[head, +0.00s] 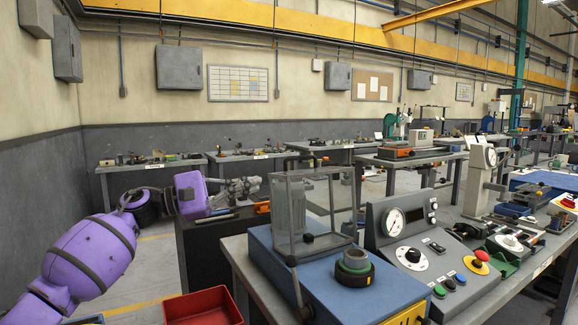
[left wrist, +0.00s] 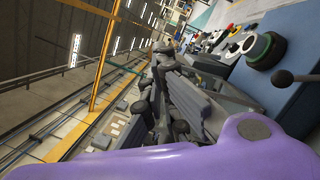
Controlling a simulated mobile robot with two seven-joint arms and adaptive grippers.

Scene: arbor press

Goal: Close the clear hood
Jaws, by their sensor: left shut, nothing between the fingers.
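The clear hood (head: 318,207) is a see-through box with grey edges, upright at the back of a blue base (head: 330,290) in the head view. A round grey-green part (head: 355,262) sits in front of it. A dark lever with a ball knob (head: 292,261) rises at the base's left front; the knob also shows in the left wrist view (left wrist: 283,77). My left gripper (head: 256,184) is shut and empty, left of the hood and apart from it. Its grey fingers (left wrist: 164,50) fill the middle of the left wrist view. My right gripper is out of view.
A sloped control panel (head: 408,235) with a gauge and buttons stands right of the base. A red bin (head: 203,307) is on the lower left. Open floor lies between the benches.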

